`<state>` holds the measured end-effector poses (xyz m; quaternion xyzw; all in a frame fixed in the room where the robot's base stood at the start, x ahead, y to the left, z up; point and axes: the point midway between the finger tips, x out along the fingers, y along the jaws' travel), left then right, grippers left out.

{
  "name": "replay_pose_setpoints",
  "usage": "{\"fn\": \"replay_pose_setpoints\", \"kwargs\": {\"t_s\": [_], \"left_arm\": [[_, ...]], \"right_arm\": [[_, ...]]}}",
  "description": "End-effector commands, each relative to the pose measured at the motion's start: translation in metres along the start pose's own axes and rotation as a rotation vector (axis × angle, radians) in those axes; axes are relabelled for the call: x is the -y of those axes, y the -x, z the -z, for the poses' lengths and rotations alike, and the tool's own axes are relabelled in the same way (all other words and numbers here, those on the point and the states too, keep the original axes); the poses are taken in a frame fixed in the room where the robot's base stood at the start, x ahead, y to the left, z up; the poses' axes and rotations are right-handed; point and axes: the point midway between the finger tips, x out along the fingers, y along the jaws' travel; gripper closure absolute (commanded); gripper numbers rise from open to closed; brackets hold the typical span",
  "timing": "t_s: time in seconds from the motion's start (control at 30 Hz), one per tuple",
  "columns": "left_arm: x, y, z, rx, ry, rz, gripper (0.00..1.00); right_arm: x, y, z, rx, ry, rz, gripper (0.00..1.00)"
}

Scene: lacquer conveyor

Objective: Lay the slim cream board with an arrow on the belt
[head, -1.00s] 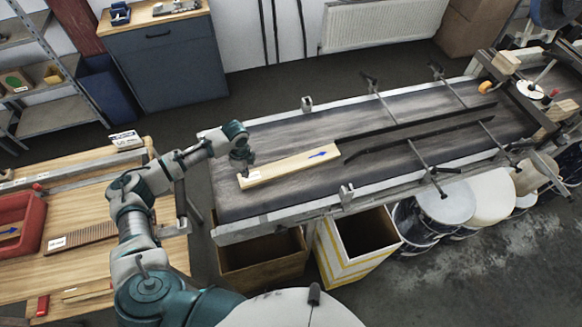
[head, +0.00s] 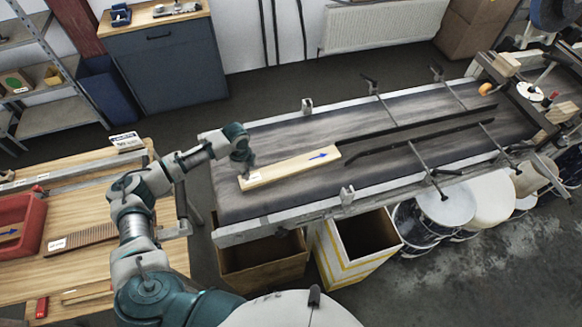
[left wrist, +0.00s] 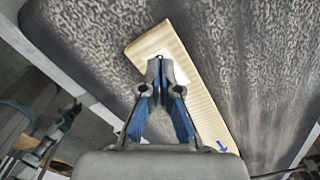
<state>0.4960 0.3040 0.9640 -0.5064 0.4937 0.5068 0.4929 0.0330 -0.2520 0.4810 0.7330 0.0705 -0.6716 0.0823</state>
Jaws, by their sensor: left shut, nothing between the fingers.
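The slim cream board (head: 292,168) lies flat on the dark belt (head: 235,201), with a blue arrow near its right end and a white label at its left end. The arrow points right, toward the guide rails. My left gripper (head: 244,172) is just above the board's left end, shut and empty. In the left wrist view the shut fingertips (left wrist: 158,62) are over the labelled end of the board (left wrist: 205,88); whether they touch it I cannot tell. My right gripper is not in view.
Two dark guide rails (head: 420,135) run along the belt right of the board. A wooden table (head: 100,215) with a red tray (head: 22,222) and a brown slatted strip (head: 84,238) stands at the left. Open boxes (head: 357,245) stand below the belt's front edge.

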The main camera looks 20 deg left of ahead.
Motion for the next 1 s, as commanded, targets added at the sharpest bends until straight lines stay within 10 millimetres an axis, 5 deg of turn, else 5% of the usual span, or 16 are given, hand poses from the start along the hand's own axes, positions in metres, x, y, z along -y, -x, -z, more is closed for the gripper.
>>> {"fn": "replay_pose_setpoints", "kwargs": {"t_s": [0.4, 1.0], "left_arm": [[0.000, 0.000, 0.002, 0.002, 0.000, 0.000, 1.00], [0.000, -0.013, 0.000, 0.000, 0.000, 0.000, 1.00]], "right_arm": [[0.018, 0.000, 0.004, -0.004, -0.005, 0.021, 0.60], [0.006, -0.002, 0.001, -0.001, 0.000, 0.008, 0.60]]}}
